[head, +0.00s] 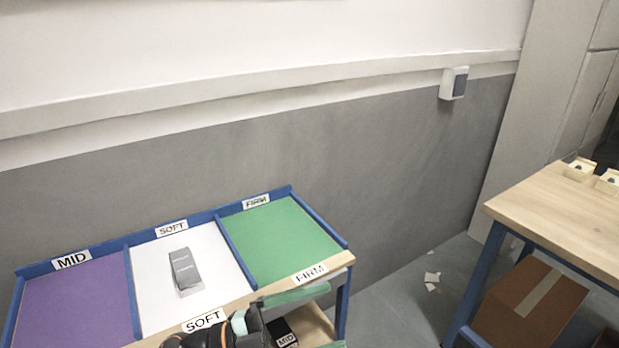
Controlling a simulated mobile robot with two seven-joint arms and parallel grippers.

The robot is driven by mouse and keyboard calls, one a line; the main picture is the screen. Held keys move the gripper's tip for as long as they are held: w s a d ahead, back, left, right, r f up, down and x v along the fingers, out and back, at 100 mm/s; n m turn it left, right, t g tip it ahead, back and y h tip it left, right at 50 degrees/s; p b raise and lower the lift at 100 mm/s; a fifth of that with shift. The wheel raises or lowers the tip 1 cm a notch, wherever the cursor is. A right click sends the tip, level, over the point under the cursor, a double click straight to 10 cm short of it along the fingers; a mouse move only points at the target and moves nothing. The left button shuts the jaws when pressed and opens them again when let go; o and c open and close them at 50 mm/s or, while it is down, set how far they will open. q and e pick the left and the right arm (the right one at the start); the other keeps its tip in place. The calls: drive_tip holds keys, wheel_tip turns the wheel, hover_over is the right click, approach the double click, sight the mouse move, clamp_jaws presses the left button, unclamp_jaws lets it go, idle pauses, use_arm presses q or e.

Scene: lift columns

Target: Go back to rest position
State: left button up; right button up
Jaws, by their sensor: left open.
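My left gripper (320,318) is at the bottom centre of the head view, over the front edge of the sorting table. Its two greenish fingers point right and stand apart, so it is open. A dark piece with a MID label (287,339) shows between the fingers, partly hidden; I cannot tell what it rests on. A grey two-part block (184,270) lies in the white SOFT compartment (150,293), away from the gripper. The purple MID compartment (78,305) and the green FIRM compartment (283,243) look empty. My right gripper is out of view.
A wooden table (560,215) with blue legs stands at the right, with small trays (580,168) on its top. A cardboard box (525,303) sits beneath it. White scraps (431,280) lie on the floor between the tables. A grey wall (400,160) closes the back.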

use_arm(q)
drive_tip(key=w+a+f+n+t+y, duration=0.3)
drive_tip(key=a+f+n+t+y, duration=0.8)
drive_tip(key=n, duration=0.7)
drive_tip(key=s+a+f+n+g+y, duration=0.2)
drive_tip(key=s+f, duration=0.4)
drive_tip(key=f, duration=0.3)
drive_tip(key=s+a+f+n+g+y, duration=0.3)
drive_tip(key=s+f, duration=0.4)
drive_tip(key=f, duration=0.3)
drive_tip(key=shift+s+a+n+y, duration=0.25)
drive_tip(key=shift+a+n+y, duration=0.4)
drive_tip(key=shift+a, duration=0.3)
